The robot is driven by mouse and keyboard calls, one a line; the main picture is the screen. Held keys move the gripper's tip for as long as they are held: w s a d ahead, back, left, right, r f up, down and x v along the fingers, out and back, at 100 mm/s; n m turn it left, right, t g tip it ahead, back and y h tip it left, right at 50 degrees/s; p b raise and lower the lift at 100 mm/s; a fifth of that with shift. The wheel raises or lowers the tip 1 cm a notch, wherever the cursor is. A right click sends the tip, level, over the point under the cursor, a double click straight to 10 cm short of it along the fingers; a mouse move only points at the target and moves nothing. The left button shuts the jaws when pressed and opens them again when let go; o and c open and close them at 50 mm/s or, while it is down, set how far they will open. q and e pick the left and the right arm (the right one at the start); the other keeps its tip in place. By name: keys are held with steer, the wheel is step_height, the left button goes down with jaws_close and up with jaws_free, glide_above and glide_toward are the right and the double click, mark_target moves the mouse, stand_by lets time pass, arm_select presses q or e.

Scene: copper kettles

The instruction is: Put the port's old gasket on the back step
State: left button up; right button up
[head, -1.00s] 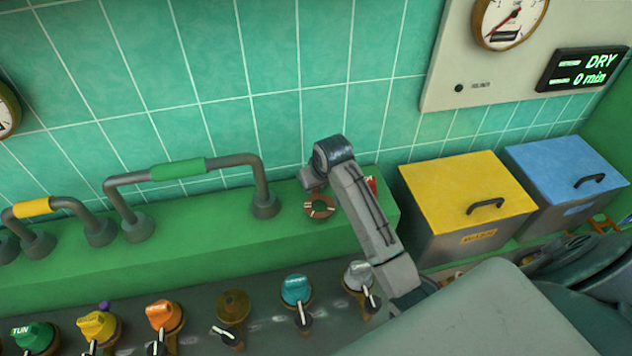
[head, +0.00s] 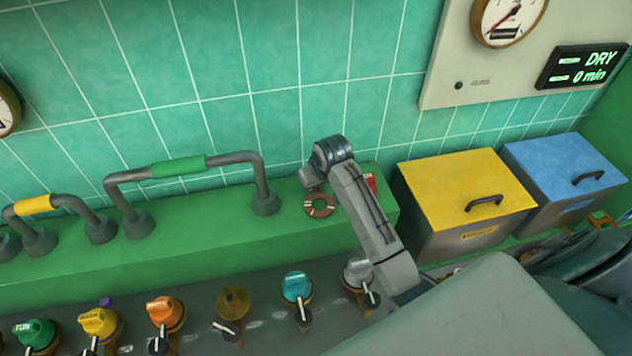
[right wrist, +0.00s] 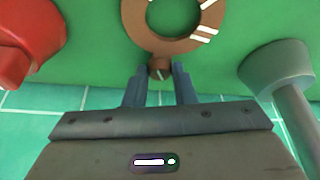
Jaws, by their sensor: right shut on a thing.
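The old gasket (head: 320,213) is a flat red-brown ring with white marks and a small tab. It is at the top of the green back step (head: 225,237), right of the green-banded pipe; I cannot tell whether it touches the surface or is just above it. In the right wrist view my right gripper (right wrist: 159,72) is shut on the tab of the gasket (right wrist: 135,25), with the ring beyond the fingertips. In the head view my right arm hides the fingers. My left gripper is not in view.
A grey pipe with a green band (head: 178,166) stands close left of the gasket. A red object (right wrist: 28,35) is on its other side. A yellow-lidded box (head: 450,190) and a blue-lidded box (head: 555,160) stand right. Several coloured knobs, including an orange one (head: 162,312), line the front.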

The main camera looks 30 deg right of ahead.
steer(key=shift+f, duration=0.15)
steer(key=o, duration=1)
steer(key=b+v, duration=0.3)
steer(key=v, duration=0.7)
steer(key=shift+r, duration=0.35)
steer(key=shift+s+f, duration=0.1)
steer(key=shift+s, duration=0.15)
